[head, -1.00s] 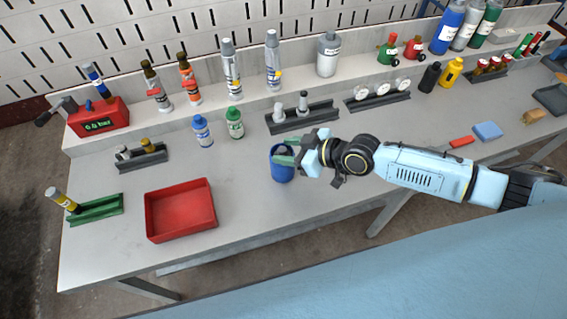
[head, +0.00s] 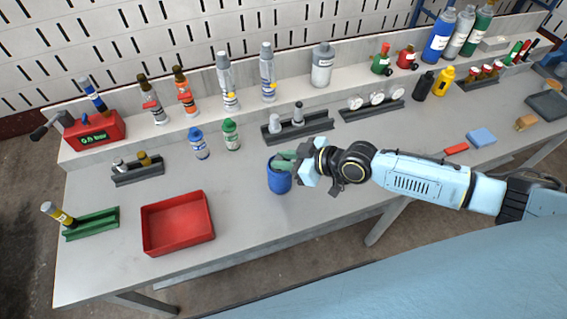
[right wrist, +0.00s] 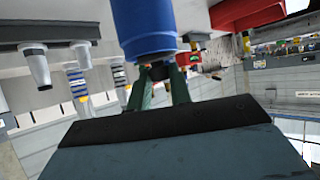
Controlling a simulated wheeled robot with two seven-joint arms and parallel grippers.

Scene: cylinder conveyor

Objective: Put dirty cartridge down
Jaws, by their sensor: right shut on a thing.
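My right gripper (head: 284,159) is at the mouth of a blue cup-shaped container (head: 279,179), which stands on the bench near the middle. The gripper's green fingers reach in from the right over the container's rim. In the right wrist view the fingers (right wrist: 160,90) are closed on a small dark piece with a brassy part, the cartridge (right wrist: 159,72), right by the blue container's rim (right wrist: 147,48). Most of the cartridge is hidden, and I cannot tell how far it is inside. My left gripper is not in view.
A red tray (head: 149,241) lies left of the container. A green holder (head: 92,225) with a yellow-banded cylinder stands at far left. Grey racks (head: 301,131) and small bottles (head: 200,147) stand behind. The bench front is clear between tray and container.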

